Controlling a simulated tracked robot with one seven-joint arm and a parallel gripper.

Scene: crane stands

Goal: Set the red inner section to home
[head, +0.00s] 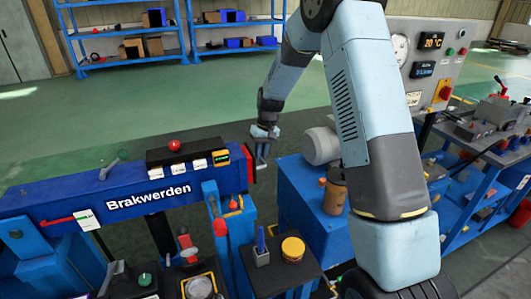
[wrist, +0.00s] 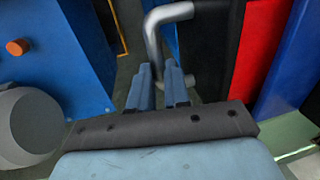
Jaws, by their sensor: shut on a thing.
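The blue beam marked "Brakwerden" (head: 150,192) runs across the left of the head view. At its right end, the red inner section (wrist: 262,55) shows in the wrist view as a short red band between the blue beam (wrist: 290,70) and a black end piece (wrist: 218,45). A bent grey metal handle (wrist: 153,35) sticks out from the black end. My gripper (head: 262,155) is at the beam's right end. In the wrist view its blue fingers (wrist: 160,88) are closed around the handle's lower part, which is partly hidden between them.
A blue cabinet (head: 300,190) with a grey motor (head: 321,146) stands just right of the beam's end. A gauge panel (head: 425,60) and a tool cart (head: 480,180) are farther right. Green floor behind the beam is clear up to the blue shelves (head: 120,60).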

